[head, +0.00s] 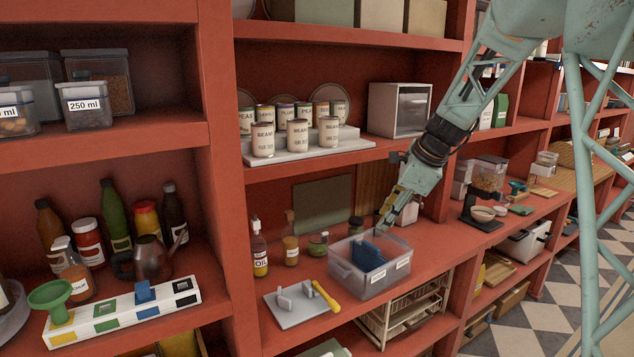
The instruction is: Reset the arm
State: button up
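My arm reaches down from the upper right in the head view. My gripper (385,222) is at its lower end, just above the back edge of a clear plastic bin (350,283). A blue object (368,254) lies inside the bin, below the fingertips and seemingly apart from them. The fingers are small and seen from the side, so I cannot tell whether they are open or shut. I see nothing clearly held in them.
A grey board (288,318) with a yellow-handled tool (327,297) lies left of the bin. Bottles and jars stand behind. Cans stand on a stepped riser (352,146) on the shelf above. A red upright (440,200) and a dispenser (488,180) are to the right.

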jog(key=s+a+r+n+b, duration=0.1)
jog(key=s+r+n+b, duration=0.2)
jog(key=s, duration=0.7)
jog(key=s+a+r+n+h, duration=0.15)
jog(key=s+n, duration=0.25)
jog(key=s, duration=0.6)
jog(key=s+r+n+b, duration=0.2)
jog(key=s+r+n, duration=0.15)
jog(key=s, duration=0.65)
jog(key=s+d+f+n+b, duration=0.1)
jog(key=s+f+n, duration=0.1)
jog(key=s, duration=0.7)
jog(key=s+d+f+n+h+b, duration=0.1)
jog(key=s+f+n, duration=0.2)
jog(key=s, duration=0.7)
jog(key=s+d+f+n+h+b, duration=0.1)
jog(key=s+n, duration=0.4)
jog(key=s, duration=0.5)
jog(key=shift+f+b, duration=0.6)
jog(key=shift+f, duration=0.2)
